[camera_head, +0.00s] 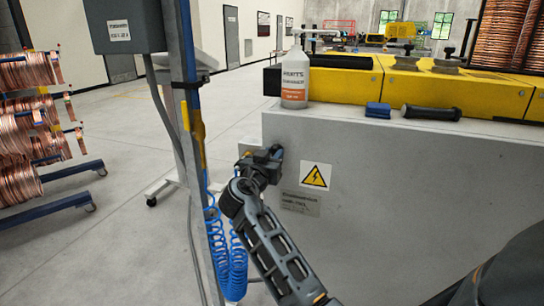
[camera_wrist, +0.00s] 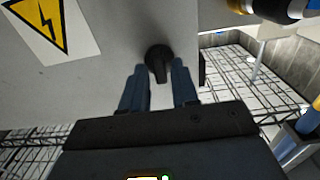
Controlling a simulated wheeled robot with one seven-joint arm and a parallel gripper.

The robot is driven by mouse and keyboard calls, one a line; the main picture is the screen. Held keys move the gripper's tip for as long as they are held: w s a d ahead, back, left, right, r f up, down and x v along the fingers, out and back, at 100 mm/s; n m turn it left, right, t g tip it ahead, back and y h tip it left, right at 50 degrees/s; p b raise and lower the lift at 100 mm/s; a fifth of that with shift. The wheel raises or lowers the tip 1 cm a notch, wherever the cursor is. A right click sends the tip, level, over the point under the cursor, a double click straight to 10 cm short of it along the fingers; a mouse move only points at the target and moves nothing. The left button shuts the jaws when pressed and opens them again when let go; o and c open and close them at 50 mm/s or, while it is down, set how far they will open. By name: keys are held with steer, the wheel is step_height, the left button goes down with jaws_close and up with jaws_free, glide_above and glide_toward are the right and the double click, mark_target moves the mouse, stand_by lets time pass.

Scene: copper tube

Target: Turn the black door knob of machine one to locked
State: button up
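The black door knob (camera_wrist: 159,60) is on the grey machine cabinet (camera_head: 390,175), near the cabinet's edge. In the wrist view its round base shows with a narrow handle pointing toward my gripper. My gripper (camera_wrist: 160,82) is open, with its two blue-grey fingers apart on either side of the knob's handle. A gap shows between the handle and each finger, so I see no grip on it. In the head view my gripper (camera_head: 262,163) is close against the cabinet's front near its left edge, and it largely hides the knob.
A yellow warning label (camera_head: 315,176) is right of my gripper. A white spray bottle (camera_head: 295,75), a blue block (camera_head: 378,110) and a black cylinder (camera_head: 431,112) are on the cabinet top. A post with blue coiled hose (camera_head: 228,255) stands close on the left. Copper coils (camera_head: 25,120) hang farther left.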

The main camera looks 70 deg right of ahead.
jaws_close()
steer(key=shift+n, duration=0.5)
steer(key=n, duration=0.2)
steer(key=shift+n, duration=0.4)
steer(key=n+p, duration=0.1)
steer(key=n, duration=0.2)
steer(key=shift+w+n, duration=0.1)
steer(key=shift+n, duration=0.3)
steer(key=n+p, duration=0.2)
steer(key=n, duration=0.3)
steer(key=n+p, duration=0.3)
steer(key=n, duration=0.2)
steer(key=shift+w+f, duration=0.1)
steer(key=shift+f, duration=0.1)
steer(key=shift+n, duration=0.4)
